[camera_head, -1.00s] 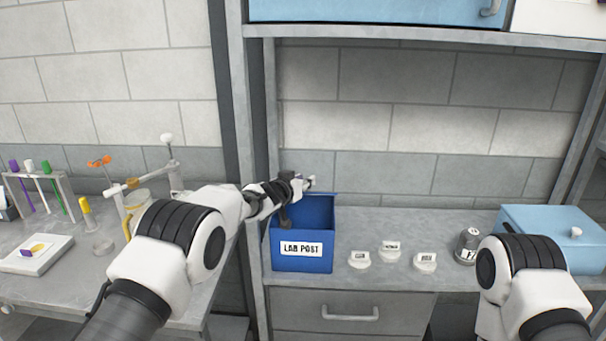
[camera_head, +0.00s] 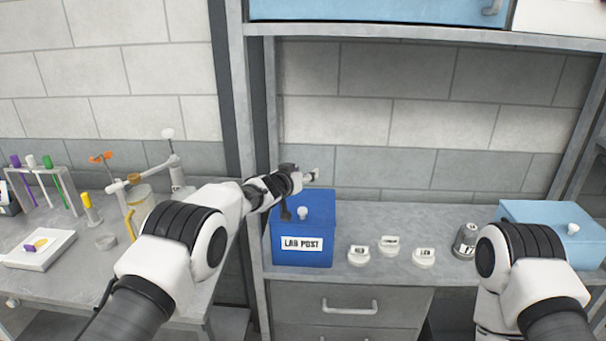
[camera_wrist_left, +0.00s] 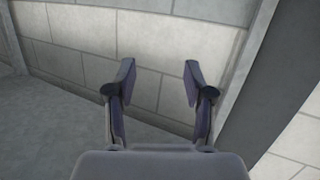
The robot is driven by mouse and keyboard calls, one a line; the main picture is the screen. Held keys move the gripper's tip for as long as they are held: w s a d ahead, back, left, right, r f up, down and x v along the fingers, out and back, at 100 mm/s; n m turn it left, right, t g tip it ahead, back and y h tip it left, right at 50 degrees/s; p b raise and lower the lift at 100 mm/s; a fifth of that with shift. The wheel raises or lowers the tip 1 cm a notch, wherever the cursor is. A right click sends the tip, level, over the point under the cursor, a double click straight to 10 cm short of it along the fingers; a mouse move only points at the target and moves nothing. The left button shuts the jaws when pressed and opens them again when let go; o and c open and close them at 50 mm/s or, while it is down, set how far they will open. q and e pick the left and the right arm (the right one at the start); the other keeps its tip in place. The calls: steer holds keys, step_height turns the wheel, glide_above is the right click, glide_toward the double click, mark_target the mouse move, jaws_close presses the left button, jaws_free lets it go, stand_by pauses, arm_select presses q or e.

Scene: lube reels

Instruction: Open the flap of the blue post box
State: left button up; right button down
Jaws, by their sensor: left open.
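The blue post box (camera_head: 303,252), labelled LAB POST, stands at the left end of the shelf bench. Its top flap (camera_head: 318,205) lies down, with a white knob (camera_head: 302,213) on it. My left gripper (camera_head: 305,180) is at the box's back left, above the flap's level. In the left wrist view the two fingers (camera_wrist_left: 158,82) are apart, with only wall between them. Whether any part of the gripper touches the box cannot be told. My right gripper is out of view; only its arm shows at the lower right.
Several white labelled pieces, such as the right one (camera_head: 424,257), and a grey cylinder (camera_head: 466,240) stand right of the box. A light blue box (camera_head: 555,232) is farther right. The left table holds a test tube rack (camera_head: 40,190). A metal post (camera_head: 256,130) rises beside my left arm.

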arm_select(q)
steer(key=v, duration=1.2)
steer(key=shift+w+f, duration=0.1)
